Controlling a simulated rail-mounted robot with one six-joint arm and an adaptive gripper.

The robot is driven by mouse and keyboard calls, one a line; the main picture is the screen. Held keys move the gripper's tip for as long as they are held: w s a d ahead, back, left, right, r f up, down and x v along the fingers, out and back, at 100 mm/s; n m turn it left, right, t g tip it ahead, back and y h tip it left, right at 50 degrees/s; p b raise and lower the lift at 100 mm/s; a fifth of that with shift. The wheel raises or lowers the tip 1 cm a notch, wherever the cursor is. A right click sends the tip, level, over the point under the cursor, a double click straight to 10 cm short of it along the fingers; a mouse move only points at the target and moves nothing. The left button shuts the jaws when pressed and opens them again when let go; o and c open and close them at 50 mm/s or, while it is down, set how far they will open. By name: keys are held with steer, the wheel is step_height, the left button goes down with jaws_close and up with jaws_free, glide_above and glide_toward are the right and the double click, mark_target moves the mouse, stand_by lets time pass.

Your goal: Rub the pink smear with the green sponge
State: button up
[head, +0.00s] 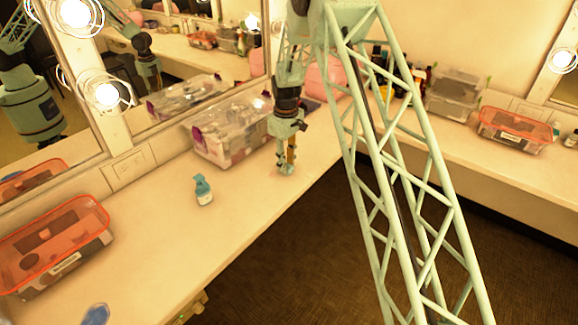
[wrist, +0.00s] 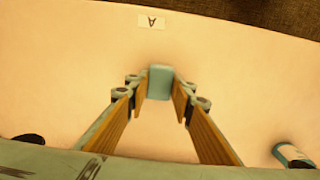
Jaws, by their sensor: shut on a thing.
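My gripper (head: 287,160) is over the counter near its front edge, pointing down. In the wrist view, my gripper (wrist: 159,88) has its two orange-brown fingers closed on a small blue-green block, which I take to be the green sponge (wrist: 160,82). In the head view the sponge (head: 286,170) shows as a small greenish patch at the fingertips, at or close above the counter; I cannot tell if it touches. I cannot make out a pink smear in either view. A white label marked A (wrist: 152,21) lies on the counter beyond the sponge.
A teal-capped bottle (head: 203,190) stands on the counter left of my gripper. A clear bin with purple latches (head: 230,133) stands behind, against the mirror. An orange-lidded bin (head: 55,243) is at left. A blue item (head: 96,315) lies near the front edge.

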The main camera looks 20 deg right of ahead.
steer(key=shift+w+a+p, duration=0.2)
steer(key=shift+w+a, duration=0.5)
steer(key=shift+w, duration=0.3)
steer(key=shift+w+a+p, duration=0.15)
steer(key=shift+w+a, duration=0.5)
steer(key=shift+w, duration=0.3)
steer(key=shift+w+a+r, duration=0.1)
steer(key=shift+r, duration=0.1)
step_height(320, 180, up, 8)
steer(key=p, duration=0.3)
steer(key=shift+f, duration=0.15)
steer(key=s+f+m, duration=0.1)
steer(key=s+m, duration=0.2)
steer(key=s, duration=0.9)
steer(key=s+f+m, duration=0.2)
steer(key=s+m, duration=0.2)
steer(key=s, duration=0.7)
steer(key=shift+s+f, duration=0.3)
steer(key=shift+s, duration=0.1)
